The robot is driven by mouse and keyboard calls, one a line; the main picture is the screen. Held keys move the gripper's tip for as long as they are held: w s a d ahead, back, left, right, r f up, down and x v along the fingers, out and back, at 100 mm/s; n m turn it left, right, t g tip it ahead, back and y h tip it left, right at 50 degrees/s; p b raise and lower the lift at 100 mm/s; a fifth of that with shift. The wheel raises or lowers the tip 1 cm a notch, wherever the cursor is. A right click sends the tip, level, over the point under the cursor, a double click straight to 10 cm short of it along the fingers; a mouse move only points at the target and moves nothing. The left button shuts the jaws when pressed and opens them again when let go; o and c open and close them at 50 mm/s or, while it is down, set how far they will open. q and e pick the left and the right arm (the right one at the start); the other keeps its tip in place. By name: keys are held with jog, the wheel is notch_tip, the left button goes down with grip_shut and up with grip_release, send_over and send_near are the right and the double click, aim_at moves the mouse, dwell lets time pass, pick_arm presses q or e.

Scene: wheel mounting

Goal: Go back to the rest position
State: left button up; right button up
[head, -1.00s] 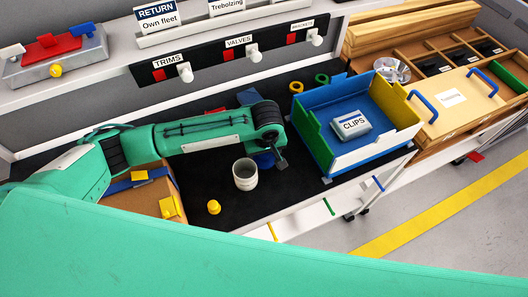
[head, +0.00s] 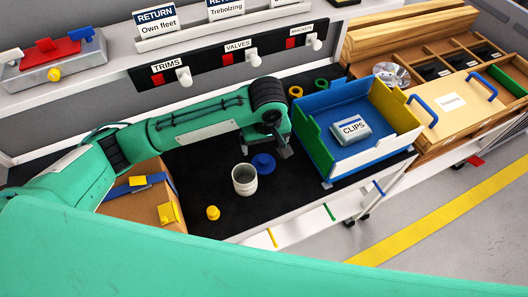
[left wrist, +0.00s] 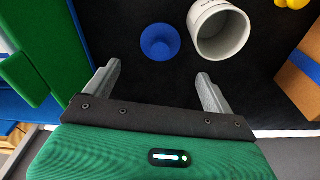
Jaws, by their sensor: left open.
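My left gripper (head: 276,150) is above the black mat, beside the open-topped bin with blue, green, yellow and white walls (head: 316,137). In the left wrist view its two grey fingers (left wrist: 157,90) are spread apart with nothing between them. A white cup (head: 244,180) stands on the mat in front of the gripper; it also shows in the left wrist view (left wrist: 221,32). A round blue piece (head: 263,163) lies beside the cup, apart from the fingers. My right gripper is not in view.
A cardboard box (head: 140,204) with blue and yellow pieces is at the left. A yellow knob-like piece (head: 213,213) is on the mat. The bin holds a box labelled CLIPS (head: 351,128). A wooden organiser (head: 450,105) stands at right. Signs and knobs line the shelf behind.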

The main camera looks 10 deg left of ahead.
pick_arm(q)
notch_tip(320, 180, up, 3)
jog(key=shift+s+f, duration=0.1)
jog(key=shift+s, duration=0.05)
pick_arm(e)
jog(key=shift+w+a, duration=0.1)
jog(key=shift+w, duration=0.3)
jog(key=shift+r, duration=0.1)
